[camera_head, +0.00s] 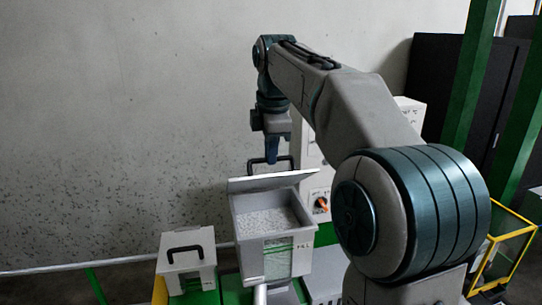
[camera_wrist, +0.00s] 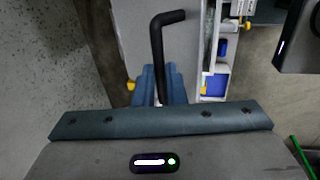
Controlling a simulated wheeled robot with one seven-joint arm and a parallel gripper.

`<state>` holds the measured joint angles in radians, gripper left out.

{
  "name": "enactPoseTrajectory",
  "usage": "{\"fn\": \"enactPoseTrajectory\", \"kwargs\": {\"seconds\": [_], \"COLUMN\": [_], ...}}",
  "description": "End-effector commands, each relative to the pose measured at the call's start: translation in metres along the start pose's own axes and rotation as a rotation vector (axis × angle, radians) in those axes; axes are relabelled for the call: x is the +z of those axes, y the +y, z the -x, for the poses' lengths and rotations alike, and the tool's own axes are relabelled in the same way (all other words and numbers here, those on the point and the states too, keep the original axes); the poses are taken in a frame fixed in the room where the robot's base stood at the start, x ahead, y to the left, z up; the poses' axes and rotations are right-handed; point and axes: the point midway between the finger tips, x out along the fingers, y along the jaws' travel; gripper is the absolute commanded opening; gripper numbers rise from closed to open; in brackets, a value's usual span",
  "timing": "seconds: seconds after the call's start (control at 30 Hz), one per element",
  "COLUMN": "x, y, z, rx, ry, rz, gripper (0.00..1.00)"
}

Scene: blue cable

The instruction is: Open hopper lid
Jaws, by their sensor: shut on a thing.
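The hopper (camera_head: 262,245) is a grey bin marked "MLL", with white pellets showing inside. Its grey lid (camera_head: 272,182) is raised at a tilt above the open top. The black lid handle (camera_head: 284,159) stands on the lid; in the wrist view the handle (camera_wrist: 157,45) runs down between the blue fingers. My gripper (camera_head: 271,158) is shut on the handle from above, and its fingers (camera_wrist: 160,88) show low in the wrist view. The exact contact is partly hidden.
A smaller grey box (camera_head: 187,262) with a black handle stands left of the hopper. A pale cabinet with an orange knob (camera_head: 321,203) is close on the right. A yellow frame (camera_head: 510,232) and green posts stand further right. The wall is behind.

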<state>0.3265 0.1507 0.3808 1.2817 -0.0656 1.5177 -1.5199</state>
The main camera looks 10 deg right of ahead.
Motion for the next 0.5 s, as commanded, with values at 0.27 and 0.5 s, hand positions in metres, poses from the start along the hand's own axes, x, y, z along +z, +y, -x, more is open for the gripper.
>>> {"fn": "enactPoseTrajectory", "kwargs": {"seconds": [0.27, 0.5], "x": [-0.005, -0.007], "y": [0.046, 0.074], "z": [0.005, 0.005], "rx": [-0.008, -0.011], "ry": [0.003, 0.002], "rz": [0.009, 0.013], "gripper": [0.00, 0.00]}}
